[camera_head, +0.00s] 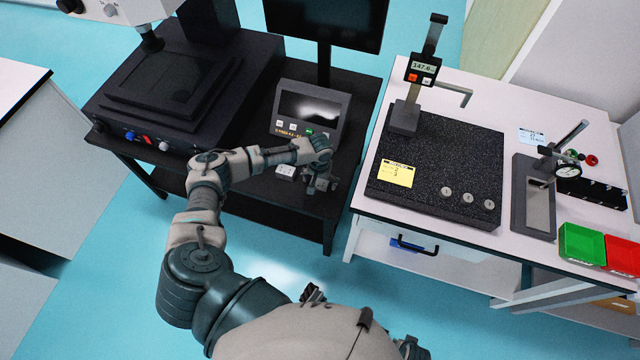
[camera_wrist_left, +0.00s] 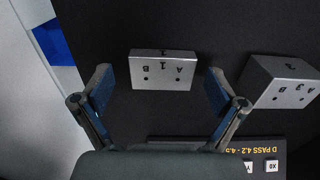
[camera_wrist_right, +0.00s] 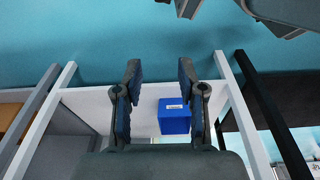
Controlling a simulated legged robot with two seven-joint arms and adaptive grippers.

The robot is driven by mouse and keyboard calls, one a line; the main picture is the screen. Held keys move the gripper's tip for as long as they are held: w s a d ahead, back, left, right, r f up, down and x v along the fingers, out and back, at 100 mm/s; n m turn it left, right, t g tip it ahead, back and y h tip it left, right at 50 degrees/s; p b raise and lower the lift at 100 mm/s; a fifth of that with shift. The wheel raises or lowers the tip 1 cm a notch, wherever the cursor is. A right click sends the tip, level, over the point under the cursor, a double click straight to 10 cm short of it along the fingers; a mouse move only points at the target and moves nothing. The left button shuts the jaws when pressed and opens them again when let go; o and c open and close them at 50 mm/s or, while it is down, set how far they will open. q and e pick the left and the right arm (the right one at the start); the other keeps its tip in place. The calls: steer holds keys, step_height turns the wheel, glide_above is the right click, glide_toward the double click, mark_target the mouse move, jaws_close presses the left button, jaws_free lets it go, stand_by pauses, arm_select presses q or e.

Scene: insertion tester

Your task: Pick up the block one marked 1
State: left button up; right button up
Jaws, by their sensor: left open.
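The block marked 1 (camera_wrist_left: 162,72) is a small silver block with dark dots and the marks A, 1, B upside down in the left wrist view. It lies on the black bench top. My left gripper (camera_wrist_left: 160,88) is open, with one finger on each side of the block and visible gaps to both. In the head view, my left gripper (camera_head: 318,186) is low over the bench and mostly hides this block. My right gripper (camera_wrist_right: 159,80) is open and empty, beside the white table's underside.
Another silver block (camera_wrist_left: 284,84), marked 3, lies close beside the left gripper; it also shows in the head view (camera_head: 286,172). A display unit (camera_head: 310,112) stands just behind. A blue box (camera_wrist_right: 174,117) sits under the white table (camera_head: 350,208).

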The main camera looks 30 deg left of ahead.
arm_select(q)
steer(key=shift+a, duration=0.15)
steer(key=c, duration=1.3)
